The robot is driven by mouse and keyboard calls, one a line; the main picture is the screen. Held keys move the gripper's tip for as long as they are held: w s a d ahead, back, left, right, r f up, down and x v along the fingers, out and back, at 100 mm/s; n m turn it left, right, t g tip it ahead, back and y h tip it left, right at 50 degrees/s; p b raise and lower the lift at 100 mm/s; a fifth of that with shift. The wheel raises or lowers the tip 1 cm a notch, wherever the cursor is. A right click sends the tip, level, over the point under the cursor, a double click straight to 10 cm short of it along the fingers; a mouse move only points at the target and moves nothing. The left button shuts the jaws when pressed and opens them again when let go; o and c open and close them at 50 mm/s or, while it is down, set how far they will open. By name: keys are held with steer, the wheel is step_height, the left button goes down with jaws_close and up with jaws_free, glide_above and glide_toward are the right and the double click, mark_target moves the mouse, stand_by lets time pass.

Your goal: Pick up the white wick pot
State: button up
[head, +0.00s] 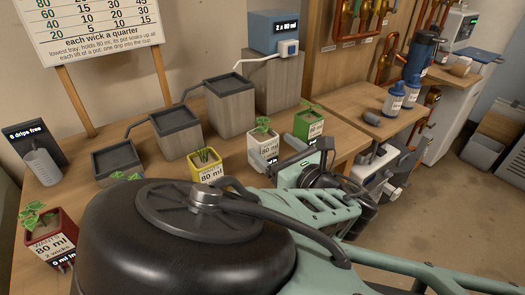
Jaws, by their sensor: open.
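The white wick pot (263,146), with a small green plant and a printed label, stands upright on the wooden bench near its front edge. My gripper (282,162) is open at the pot's right side, close to its lower part. My arm hides part of the gripper, and whether a finger touches the pot cannot be told. Nothing shows held in the jaws.
A yellow pot (205,167) stands left of the white one, a green pot (308,124) to its right and a red pot (50,238) at the far left. Stepped grey trays (176,133) stand behind. A blue box (273,32) tops the highest block. Bottles (393,98) stand on the right table.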

mark_target(259, 134)
steer(key=shift+f+p+x, duration=0.2)
steer(key=shift+p+x, duration=0.45)
steer(key=shift+x, duration=3.15)
steer(key=shift+w+d, duration=0.1)
steer(key=shift+d, duration=0.1)
steer(key=c, duration=1.2)
